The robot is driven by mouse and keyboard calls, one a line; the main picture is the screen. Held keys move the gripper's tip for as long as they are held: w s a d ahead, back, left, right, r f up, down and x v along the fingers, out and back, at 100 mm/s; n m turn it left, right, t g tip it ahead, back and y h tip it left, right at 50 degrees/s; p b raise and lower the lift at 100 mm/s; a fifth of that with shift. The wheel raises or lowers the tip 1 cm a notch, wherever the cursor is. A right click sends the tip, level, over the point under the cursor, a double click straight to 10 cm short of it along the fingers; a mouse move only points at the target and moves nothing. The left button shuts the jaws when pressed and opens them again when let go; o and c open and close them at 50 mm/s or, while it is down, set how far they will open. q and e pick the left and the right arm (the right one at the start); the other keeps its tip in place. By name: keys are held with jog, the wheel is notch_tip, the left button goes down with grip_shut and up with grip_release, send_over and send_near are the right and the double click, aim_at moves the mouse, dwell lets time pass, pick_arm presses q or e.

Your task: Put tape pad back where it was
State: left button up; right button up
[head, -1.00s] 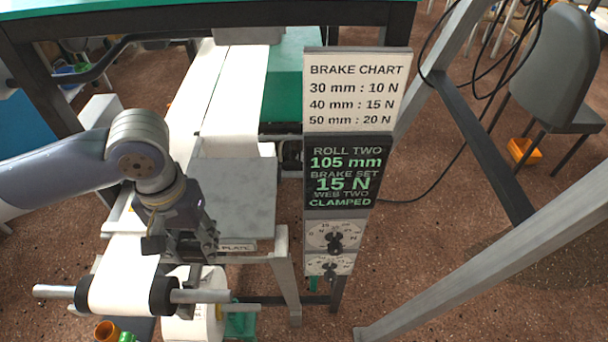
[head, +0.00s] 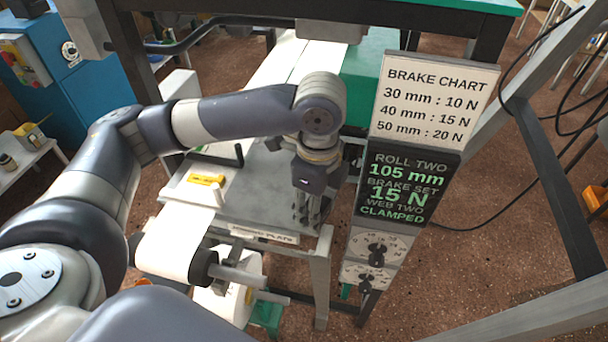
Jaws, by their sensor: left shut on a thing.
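My left gripper (head: 306,212) points down over the front right part of the grey metal plate (head: 255,185). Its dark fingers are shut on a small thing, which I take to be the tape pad. The fingers hide it almost wholly, and I cannot tell whether it touches the plate. My right gripper is not in view.
A white tray (head: 178,190) with a yellow object (head: 206,180) lies on the plate's left. The brake chart sign (head: 437,98) and a dark display (head: 405,188) stand close right of my gripper.

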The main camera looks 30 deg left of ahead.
pick_arm(q)
jog(key=m, duration=0.2)
jog(key=w+m, duration=0.1)
jog(key=m, duration=0.4)
jog(key=shift+w+d+f, duration=0.2)
jog(key=shift+w+d, duration=0.05)
jog(key=shift+d, duration=0.1)
jog(key=m, duration=0.3)
jog(key=shift+w+d+f+m, duration=0.1)
jog(key=shift+w+m, duration=0.2)
jog(key=shift+m, duration=0.1)
jog(key=w+a+m+p, duration=0.1)
jog(key=w+a, duration=0.2)
jog(key=w, duration=0.1)
jog(key=w+a+f+m+p, duration=0.1)
jog(key=w+a, duration=0.3)
jog(key=w+a+m+p, duration=0.1)
jog(key=w+a, duration=0.2)
jog(key=w, duration=0.1)
jog(key=shift+a+f+m, duration=0.3)
jog(key=shift+a+m, duration=0.05)
jog(key=shift+m, duration=0.05)
jog(key=shift+a+f, duration=0.1)
notch_tip(320, 180, down, 3)
jog(key=shift+r+p, duration=0.1)
jog(key=shift+p, duration=0.75)
jog(key=shift+f, duration=0.3)
jog(key=shift+f, duration=0.15)
jog(key=o, duration=0.9)
